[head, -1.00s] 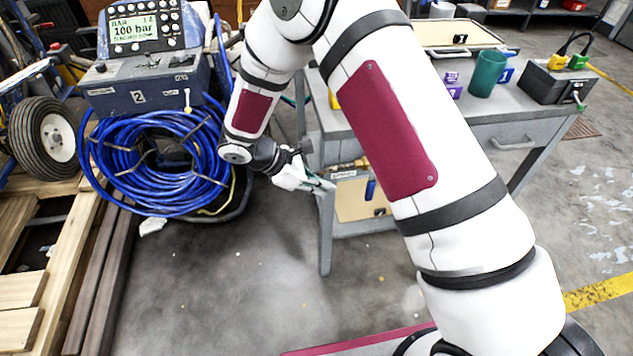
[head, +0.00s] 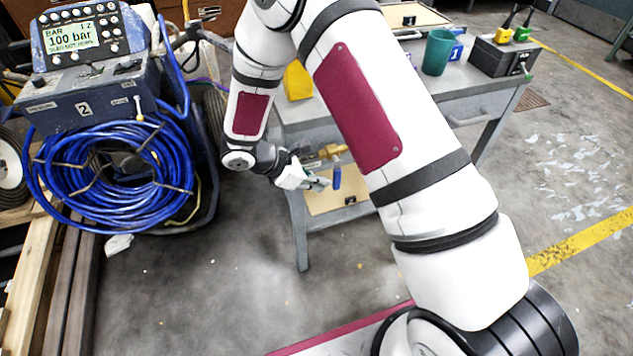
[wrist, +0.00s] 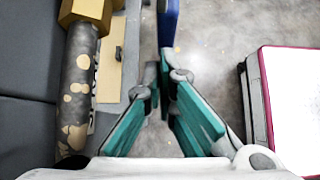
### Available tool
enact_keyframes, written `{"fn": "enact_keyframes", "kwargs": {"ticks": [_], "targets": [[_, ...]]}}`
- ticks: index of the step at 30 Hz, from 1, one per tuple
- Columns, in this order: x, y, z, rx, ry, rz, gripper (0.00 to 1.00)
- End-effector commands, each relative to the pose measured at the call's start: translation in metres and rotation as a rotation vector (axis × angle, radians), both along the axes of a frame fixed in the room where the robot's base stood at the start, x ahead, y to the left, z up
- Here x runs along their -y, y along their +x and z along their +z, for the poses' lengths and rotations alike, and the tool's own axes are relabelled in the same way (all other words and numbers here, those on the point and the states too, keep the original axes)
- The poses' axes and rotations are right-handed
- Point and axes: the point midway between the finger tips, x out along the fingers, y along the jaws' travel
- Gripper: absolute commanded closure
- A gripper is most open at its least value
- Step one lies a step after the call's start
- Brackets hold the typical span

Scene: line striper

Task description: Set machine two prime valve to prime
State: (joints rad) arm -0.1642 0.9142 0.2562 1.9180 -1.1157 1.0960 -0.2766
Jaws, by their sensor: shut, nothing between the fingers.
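The machine marked 2 (head: 95,88) stands at the left in the head view, with a "100 bar" display. A small pale lever (head: 138,108) points up on its front. A brass valve (head: 333,151) with a hanging blue handle (head: 337,177) sits at the bench's lower shelf. I cannot tell which is the prime valve. My gripper (head: 325,183) is shut and empty, just left of the blue handle. In the wrist view, the blue handle (wrist: 168,22) is just beyond my teal-padded fingertips (wrist: 161,82); contact is unclear. A brass fitting (wrist: 88,12) and worn grey pipe (wrist: 78,95) lie left.
A coiled blue hose (head: 110,175) hangs on the machine's front. The grey bench (head: 480,105) carries a green cup (head: 438,52) and a dark box (head: 498,57). Wooden planks (head: 50,270) lie at lower left. The floor before the bench is open.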

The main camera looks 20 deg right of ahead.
Motion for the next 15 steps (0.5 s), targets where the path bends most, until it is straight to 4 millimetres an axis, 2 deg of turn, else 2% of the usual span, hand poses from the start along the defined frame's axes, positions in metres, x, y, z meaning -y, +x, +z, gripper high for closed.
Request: {"fn": "enact_keyframes", "kwargs": {"ticks": [15], "targets": [[0.0042,0.0001,-0.0041,-0.001,-0.078,0.001,1.00]]}}
